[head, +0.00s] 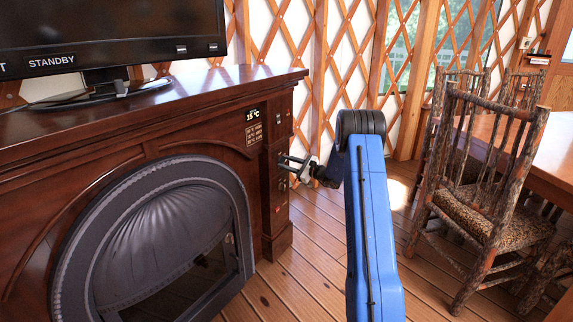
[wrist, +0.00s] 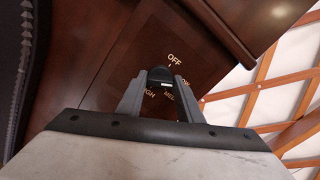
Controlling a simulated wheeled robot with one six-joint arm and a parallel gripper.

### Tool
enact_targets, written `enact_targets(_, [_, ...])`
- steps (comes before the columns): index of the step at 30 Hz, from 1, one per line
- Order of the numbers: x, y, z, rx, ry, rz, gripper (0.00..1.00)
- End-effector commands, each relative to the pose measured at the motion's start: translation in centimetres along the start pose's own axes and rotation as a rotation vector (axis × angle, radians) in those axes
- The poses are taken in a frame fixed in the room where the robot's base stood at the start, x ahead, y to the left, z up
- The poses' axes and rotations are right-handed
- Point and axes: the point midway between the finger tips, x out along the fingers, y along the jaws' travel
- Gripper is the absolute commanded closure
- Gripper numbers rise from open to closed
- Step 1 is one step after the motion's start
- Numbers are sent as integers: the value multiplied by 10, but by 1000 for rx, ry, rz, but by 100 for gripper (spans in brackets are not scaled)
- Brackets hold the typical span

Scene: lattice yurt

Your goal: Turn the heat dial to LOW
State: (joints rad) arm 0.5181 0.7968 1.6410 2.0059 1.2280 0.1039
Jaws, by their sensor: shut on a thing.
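The heat dial (wrist: 160,74) is a small black knob on the dark wooden panel of the fireplace, seen in the wrist view. My gripper (wrist: 160,86) is shut on it, one grey finger on each side. The word OFF shows just above and right of the dial. Lettering that looks like part of HIGH shows below it, and another partly covered label sits beside the right finger. The dial's pointer direction is not clear. In the head view my gripper (head: 286,164) reaches the fireplace's right-hand column (head: 278,215), and the dial is hidden there.
The wooden fireplace (head: 190,110) has a small display (head: 253,115) reading about 15 °C and an arched dark firebox (head: 165,210). A television (head: 110,35) showing STANDBY stands on top. A rustic chair (head: 480,170) and table (head: 545,155) stand right, with open floor between.

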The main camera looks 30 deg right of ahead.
Motion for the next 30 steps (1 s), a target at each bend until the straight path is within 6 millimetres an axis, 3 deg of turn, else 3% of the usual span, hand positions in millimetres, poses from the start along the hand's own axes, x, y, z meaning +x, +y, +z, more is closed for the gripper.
enact_targets(1, [-2,1,-2,2,3,1,90])
enact_targets(2, [-2,1,-2,2,4,1,63])
enact_targets(3, [-2,1,-2,2,3,1,53])
enact_targets(4, [-2,1,-2,2,3,1,50])
enact_targets(13, [-2,0,-1,0,1,0,50])
enact_targets(17, [-11,0,-1,1,2,-1,50])
enact_targets(30, [-92,0,-1,2,3,-2,50])
